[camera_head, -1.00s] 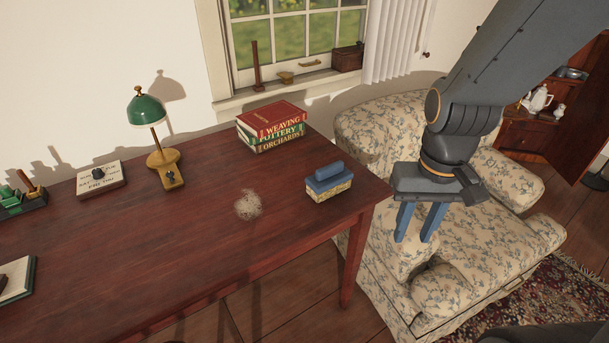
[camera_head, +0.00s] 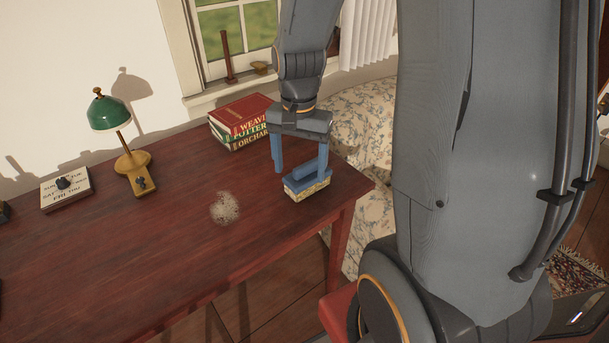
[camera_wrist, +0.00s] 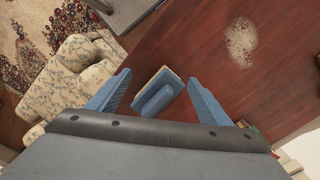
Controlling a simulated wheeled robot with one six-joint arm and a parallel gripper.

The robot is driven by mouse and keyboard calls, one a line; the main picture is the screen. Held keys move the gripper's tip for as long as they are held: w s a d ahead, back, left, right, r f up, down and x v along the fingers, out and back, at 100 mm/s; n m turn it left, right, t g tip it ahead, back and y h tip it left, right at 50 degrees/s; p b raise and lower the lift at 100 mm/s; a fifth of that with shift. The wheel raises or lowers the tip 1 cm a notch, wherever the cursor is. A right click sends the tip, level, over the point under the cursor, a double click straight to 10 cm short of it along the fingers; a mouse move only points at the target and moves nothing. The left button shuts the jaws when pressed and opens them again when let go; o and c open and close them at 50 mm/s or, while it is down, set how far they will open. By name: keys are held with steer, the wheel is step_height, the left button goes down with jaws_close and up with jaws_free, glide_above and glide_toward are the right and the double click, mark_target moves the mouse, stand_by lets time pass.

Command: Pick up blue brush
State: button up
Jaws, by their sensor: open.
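The blue brush (camera_head: 306,186) has a blue handle and back over pale bristles. It stands on the dark red table (camera_head: 150,240) near its right corner. My gripper (camera_head: 300,166) is open, pointing down at the brush from just behind and above it. Nothing is held.
A stack of books (camera_head: 238,122) lies behind and left of my gripper. A green lamp (camera_head: 120,140) and a calendar block (camera_head: 66,188) stand further left. A pale dusty patch (camera_head: 225,207) marks the table left of the brush. A floral armchair (camera_head: 360,118) is behind the table's right end.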

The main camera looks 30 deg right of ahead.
mark_target(308, 175)
steer(key=w+d+m, duration=0.1)
steer(key=m, duration=0.1)
steer(key=w+d+f+m, duration=0.1)
steer(key=w, duration=0.1)
steer(key=w+d+m, duration=0.1)
steer(key=d+m, duration=0.1)
steer(key=shift+w+d+f+m+p, duration=0.1)
steer(key=shift+w+f+m+p, duration=0.15)
steer(key=shift+f+m+p, duration=0.1)
steer(key=shift+w+d+f+m, duration=0.3)
steer(key=shift+w+d+m, duration=0.1)
steer(key=shift+m, duration=0.15)
steer(key=shift+f+p, duration=0.85)
steer(key=shift+f, duration=2.9)
steer(key=c, duration=1.2)
steer(key=shift+o, duration=0.2)
steer(key=shift+r, duration=0.1)
step_height(308, 175, up, 10)
steer(key=shift+f+b, duration=0.1)
steer(key=shift+b, duration=0.6)
